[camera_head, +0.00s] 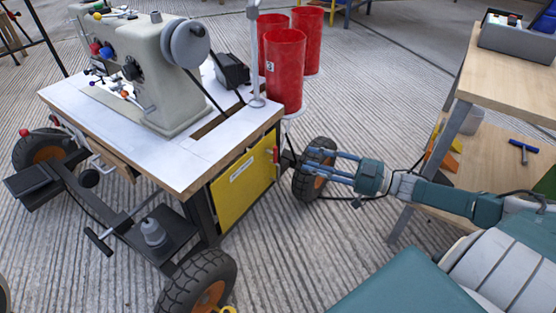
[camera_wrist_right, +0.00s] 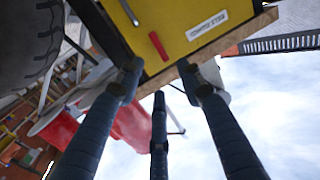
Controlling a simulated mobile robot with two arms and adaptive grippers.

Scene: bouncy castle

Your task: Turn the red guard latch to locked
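The red guard latch (camera_head: 275,155) is a short bar on the right edge of the yellow guard panel (camera_head: 243,188), below the sewing machine's table top. It looks roughly upright in the head view. In the right wrist view the latch (camera_wrist_right: 158,46) shows ahead, between and beyond the fingertips, against the yellow panel (camera_wrist_right: 185,20). My right gripper (camera_head: 308,161) points left at the latch, a short way to its right. Its blue fingers (camera_wrist_right: 160,82) are spread open, with nothing between them and no clear contact. My left gripper is not in view.
The sewing machine (camera_head: 150,65) stands on its white table top (camera_head: 190,160). A cart wheel (camera_head: 314,170) is close beside my right fingers. Red bins (camera_head: 285,72) stand behind. A wooden workbench (camera_head: 510,85) is at the right. Ribbed floor lies open between bins and workbench.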

